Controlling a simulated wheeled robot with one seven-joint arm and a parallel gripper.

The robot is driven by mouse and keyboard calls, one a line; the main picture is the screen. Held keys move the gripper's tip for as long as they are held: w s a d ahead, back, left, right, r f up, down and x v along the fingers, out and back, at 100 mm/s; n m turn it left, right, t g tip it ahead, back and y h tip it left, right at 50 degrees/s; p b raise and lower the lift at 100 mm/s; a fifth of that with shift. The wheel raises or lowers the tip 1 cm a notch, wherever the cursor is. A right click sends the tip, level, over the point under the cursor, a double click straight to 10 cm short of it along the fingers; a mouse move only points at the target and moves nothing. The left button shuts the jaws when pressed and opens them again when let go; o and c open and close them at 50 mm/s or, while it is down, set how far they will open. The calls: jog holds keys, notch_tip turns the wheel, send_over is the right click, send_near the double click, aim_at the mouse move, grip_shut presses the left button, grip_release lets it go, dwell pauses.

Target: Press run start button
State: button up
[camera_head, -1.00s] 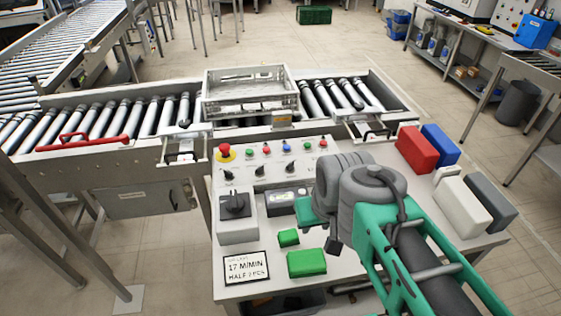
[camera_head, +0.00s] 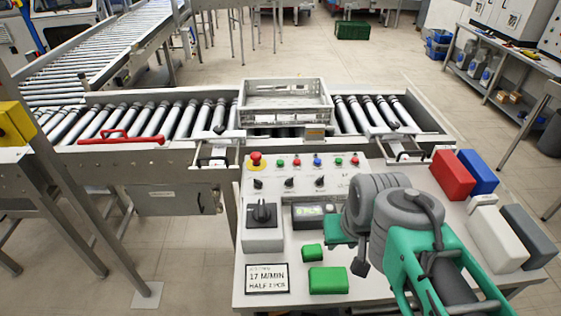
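The sloped control panel (camera_head: 268,183) stands at the back of the white worktop, in front of the conveyor. Along its top row are a red mushroom button on a yellow base (camera_head: 255,158), a green button (camera_head: 280,163), a red button (camera_head: 296,161), a blue button (camera_head: 317,161), another green button (camera_head: 338,161) and another red button (camera_head: 355,161). Their labels are too small to read, so I cannot tell which is run start. My grey and green arm reaches in from the lower right, over the worktop's right half. I cannot make out my gripper's fingers; nothing touches the buttons.
A grey crate (camera_head: 284,88) sits on the roller conveyor behind the panel. A grey rotary-switch box (camera_head: 262,238), a small display box (camera_head: 313,214), green blocks (camera_head: 328,281) and a sign (camera_head: 267,278) are on the worktop. Red (camera_head: 453,175), blue, white and grey blocks stand at right.

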grip_shut()
dwell(1.5)
